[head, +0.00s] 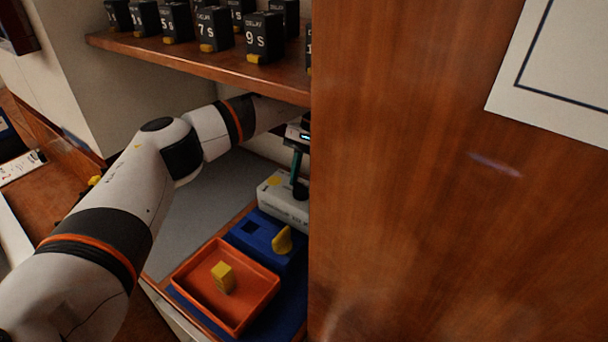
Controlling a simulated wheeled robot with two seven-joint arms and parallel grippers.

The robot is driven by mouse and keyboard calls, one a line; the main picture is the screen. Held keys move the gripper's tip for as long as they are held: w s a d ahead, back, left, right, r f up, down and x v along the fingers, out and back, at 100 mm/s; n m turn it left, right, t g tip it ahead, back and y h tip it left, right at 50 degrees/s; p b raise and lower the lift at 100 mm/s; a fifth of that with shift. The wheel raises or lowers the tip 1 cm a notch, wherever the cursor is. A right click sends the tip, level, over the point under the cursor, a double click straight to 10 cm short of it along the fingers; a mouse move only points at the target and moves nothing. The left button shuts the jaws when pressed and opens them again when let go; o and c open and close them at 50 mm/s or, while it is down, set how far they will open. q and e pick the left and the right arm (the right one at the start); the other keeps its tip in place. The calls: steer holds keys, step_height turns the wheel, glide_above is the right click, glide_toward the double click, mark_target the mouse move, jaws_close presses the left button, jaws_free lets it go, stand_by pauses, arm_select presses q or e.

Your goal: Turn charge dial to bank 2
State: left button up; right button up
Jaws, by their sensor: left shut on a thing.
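My left arm reaches in from the left, and its gripper (299,153) points down beside the edge of a wood panel, which partly hides it. It is shut on a slim dark teal piece (299,168) that reaches down to a pale grey box (286,203) with a yellow mark. I cannot tell whether this piece is the charge dial, and no bank numbers are readable. A yellow knob-like piece (282,240) stands on a blue block (257,232) in front of the box. My right gripper is not in view.
The tall wood panel (420,170) blocks the right side, with a white framed sheet on it. An orange tray (205,318) holds a yellow block (223,277). A shelf (190,55) above my gripper carries several black delay blocks. The grey surface (195,215) left of the boxes is clear.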

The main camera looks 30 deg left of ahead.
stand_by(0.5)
arm_select(q)
steer(key=o, duration=1)
